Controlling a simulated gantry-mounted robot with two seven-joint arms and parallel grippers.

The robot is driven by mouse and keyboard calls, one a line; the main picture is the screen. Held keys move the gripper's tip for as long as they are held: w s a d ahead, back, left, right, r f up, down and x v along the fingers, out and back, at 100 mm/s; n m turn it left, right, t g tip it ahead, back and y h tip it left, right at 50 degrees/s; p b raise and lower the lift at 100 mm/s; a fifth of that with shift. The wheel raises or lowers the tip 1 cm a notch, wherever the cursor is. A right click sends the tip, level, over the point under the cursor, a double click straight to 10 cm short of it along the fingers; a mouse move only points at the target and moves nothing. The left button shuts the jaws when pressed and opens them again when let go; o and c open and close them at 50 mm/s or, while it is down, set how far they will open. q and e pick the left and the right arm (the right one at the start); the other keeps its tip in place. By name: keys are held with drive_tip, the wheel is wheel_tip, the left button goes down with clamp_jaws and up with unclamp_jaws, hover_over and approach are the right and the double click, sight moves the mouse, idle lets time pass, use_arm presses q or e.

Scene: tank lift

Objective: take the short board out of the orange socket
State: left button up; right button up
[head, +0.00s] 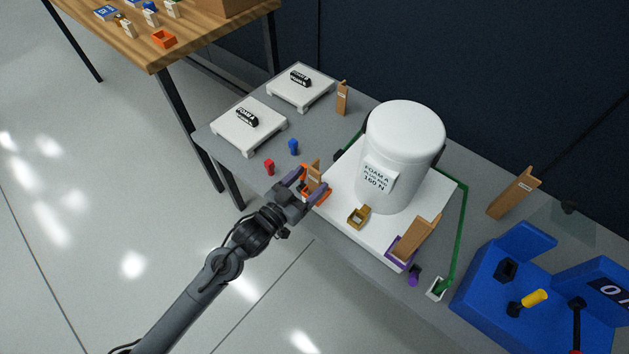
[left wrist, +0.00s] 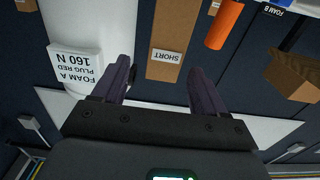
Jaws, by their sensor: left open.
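The short board (head: 314,174) stands upright in the orange socket (head: 325,198) at the near left edge of the white platform. My left gripper (head: 308,184) is open, its two fingers on either side of the board. In the left wrist view the board's label reads SHORT (left wrist: 166,55), and the board shows between the spread fingers (left wrist: 161,70), with gaps visible on both sides. The socket's far part is hidden by the board and fingers. My right gripper is not in view.
A white tank (head: 405,150) labelled FOAM A, PLUG RED, 160 N stands right behind the board. A brown socket (head: 358,217) and a board in a purple socket (head: 397,253) stand to the right. Red (head: 269,167) and blue (head: 293,147) plugs stand left on the grey table.

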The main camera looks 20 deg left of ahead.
sight(314, 175)
use_arm(q)
drive_tip(key=shift+w+a, duration=0.1)
drive_tip(key=shift+w, duration=0.5)
drive_tip(key=shift+w+d+b, duration=0.3)
drive_tip(key=shift+w+b, duration=0.2)
drive_tip(key=shift+b, duration=0.1)
drive_tip(key=b+x, duration=0.1)
drive_tip(key=x, duration=0.2)
drive_tip(key=shift+w, duration=0.1)
drive_tip(key=shift+w+r+b, duration=0.1)
drive_tip(key=shift+w+b, duration=0.2)
drive_tip(key=shift+w, duration=0.05)
drive_tip(key=shift+s, duration=0.1)
drive_tip(key=shift+c, duration=0.7)
drive_tip(key=c, duration=0.9)
